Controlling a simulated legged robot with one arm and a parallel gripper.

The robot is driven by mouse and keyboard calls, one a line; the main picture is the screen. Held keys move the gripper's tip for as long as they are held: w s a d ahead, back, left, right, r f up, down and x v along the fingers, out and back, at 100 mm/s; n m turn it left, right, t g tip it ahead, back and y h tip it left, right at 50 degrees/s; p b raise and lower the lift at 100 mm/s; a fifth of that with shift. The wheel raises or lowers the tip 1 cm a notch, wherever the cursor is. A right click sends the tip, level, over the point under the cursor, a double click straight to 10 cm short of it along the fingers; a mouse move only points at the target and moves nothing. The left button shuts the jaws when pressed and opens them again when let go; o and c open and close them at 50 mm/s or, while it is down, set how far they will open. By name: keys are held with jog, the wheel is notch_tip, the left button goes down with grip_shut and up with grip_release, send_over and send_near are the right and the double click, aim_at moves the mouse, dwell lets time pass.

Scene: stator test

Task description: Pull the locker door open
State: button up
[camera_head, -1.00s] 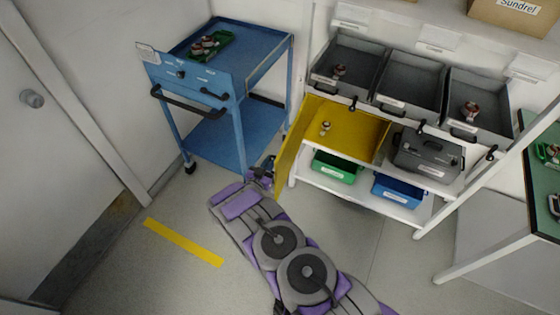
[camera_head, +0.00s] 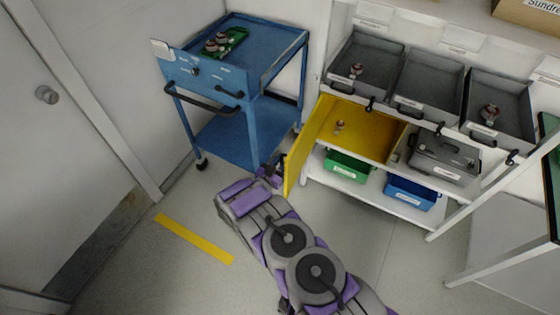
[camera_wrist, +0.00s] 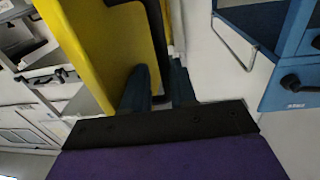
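The yellow locker door (camera_head: 303,150) stands swung open at the left side of the yellow-lined locker (camera_head: 365,128). Its inside and a small metal-and-red part (camera_head: 339,125) on its floor are visible. My gripper (camera_head: 272,168) is at the outer face of the door, near its free edge. In the wrist view the door (camera_wrist: 105,40) fills the upper left. A dark upright handle (camera_wrist: 156,30) runs down between the two fingers of my gripper (camera_wrist: 160,88), which appear closed around it; the contact itself is partly hidden.
A blue cart (camera_head: 235,130) stands left of the door, close to my gripper. Grey bins (camera_head: 430,80) sit above the locker; a green bin (camera_head: 347,165) and a blue bin (camera_head: 410,192) are below. Open floor with yellow tape (camera_head: 193,238) lies in front.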

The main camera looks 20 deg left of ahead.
jog(key=shift+o, duration=0.9)
jog(key=shift+d+r, duration=0.1)
jog(key=shift+d, duration=0.05)
jog(key=p+v, duration=0.4)
jog(key=v, duration=1.3)
jog(key=shift+s, duration=0.2)
